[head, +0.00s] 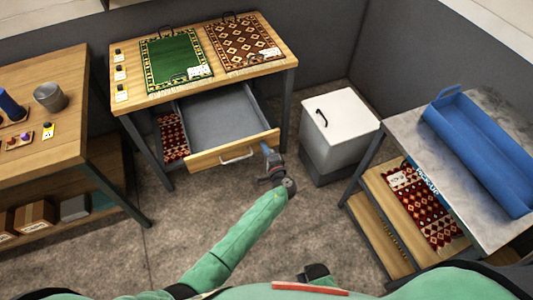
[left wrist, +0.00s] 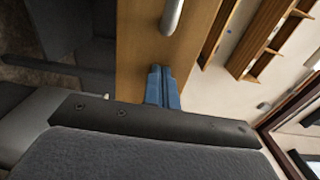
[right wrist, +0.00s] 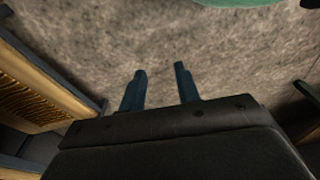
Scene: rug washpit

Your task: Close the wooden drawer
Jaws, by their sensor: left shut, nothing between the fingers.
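The wooden drawer (head: 235,152) is pulled out from under the table with the two small rugs. Its grey inside (head: 218,115) looks empty, and a metal bar handle (head: 237,156) is on its wooden front. My left gripper (head: 268,150) is shut and empty, at the right part of the drawer front. In the left wrist view its blue fingers (left wrist: 161,88) are together against or just before the wooden front (left wrist: 143,60), beside the handle (left wrist: 172,15); contact cannot be told. My right gripper (right wrist: 160,90) is open and empty above the floor.
A white-lidded bin (head: 340,122) stands right of the drawer. A grey-topped table (head: 480,150) with a blue tray (head: 478,150) is at the right. A wooden table (head: 50,110) with a grey cup (head: 49,96) is at the left. The floor before the drawer is clear.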

